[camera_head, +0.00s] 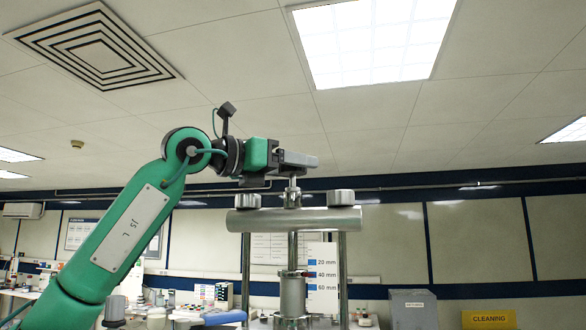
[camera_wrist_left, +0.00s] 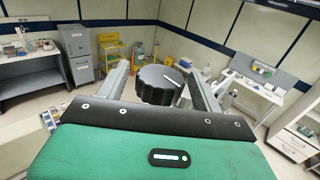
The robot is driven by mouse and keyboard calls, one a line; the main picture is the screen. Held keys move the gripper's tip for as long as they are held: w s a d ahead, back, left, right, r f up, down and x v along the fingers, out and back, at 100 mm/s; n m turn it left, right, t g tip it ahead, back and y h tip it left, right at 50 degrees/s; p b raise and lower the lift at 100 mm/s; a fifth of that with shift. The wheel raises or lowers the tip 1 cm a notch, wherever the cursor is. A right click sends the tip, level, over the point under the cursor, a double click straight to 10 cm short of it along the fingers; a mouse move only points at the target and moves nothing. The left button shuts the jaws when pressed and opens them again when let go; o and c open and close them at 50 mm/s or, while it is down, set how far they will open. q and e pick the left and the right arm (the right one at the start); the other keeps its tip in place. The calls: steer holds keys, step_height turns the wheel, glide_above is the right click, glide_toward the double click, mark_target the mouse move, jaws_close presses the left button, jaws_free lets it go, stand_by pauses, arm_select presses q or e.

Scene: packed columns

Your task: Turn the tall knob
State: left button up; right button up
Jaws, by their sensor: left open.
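The tall knob (camera_wrist_left: 155,88) is black, round and ridged with a white line on its top, and it sits between my two fingers in the left wrist view. My left gripper (camera_head: 303,160) is level above the middle of the metal press frame in the head view, its fingers on either side of the knob. The fingers are open; whether they touch the knob is hard to tell. In the head view the knob is hidden by the gripper, and only the metal stem (camera_head: 292,186) shows below it. My right gripper is not in view.
The press crossbar (camera_head: 290,219) carries a shorter metal knob at each end, the left one (camera_head: 247,201) and the right one (camera_head: 340,198). A white millimetre scale (camera_head: 322,290) stands behind. Benches and a grey cabinet (camera_head: 413,309) are farther back.

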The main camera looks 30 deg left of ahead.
arm_select(q)
steer(key=b+v, duration=0.4)
steer(key=v, duration=0.9)
steer(key=shift+a+b, duration=0.15)
steer(key=shift+b, duration=0.15)
